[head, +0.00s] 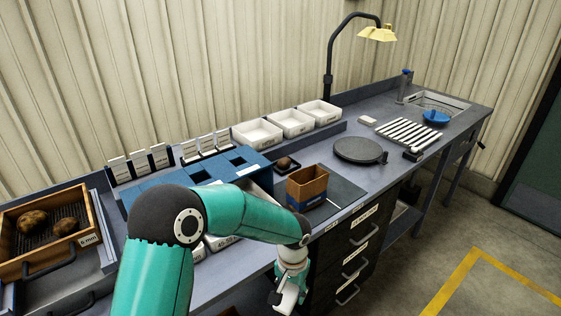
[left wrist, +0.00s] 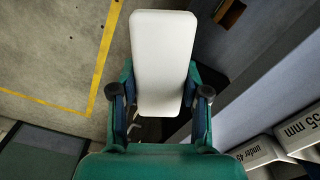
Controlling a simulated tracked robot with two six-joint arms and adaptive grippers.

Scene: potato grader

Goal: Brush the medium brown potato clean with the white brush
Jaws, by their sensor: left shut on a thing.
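My left gripper (head: 289,282) hangs in front of the bench, off its front edge. In the left wrist view the left gripper (left wrist: 161,98) is shut on a long white block, which looks like the white brush (left wrist: 164,55); no bristles show. Two brown potatoes, a left one (head: 33,222) and a right one (head: 66,226), lie in the wooden sieve tray (head: 88,241) at the far left. Another brown potato (head: 285,162) sits on a small dark stand behind the wooden box. I cannot tell which is the medium one. My right gripper is not in view.
A small wooden box (head: 308,187) stands on a dark mat (head: 345,193) near the bench's front edge.

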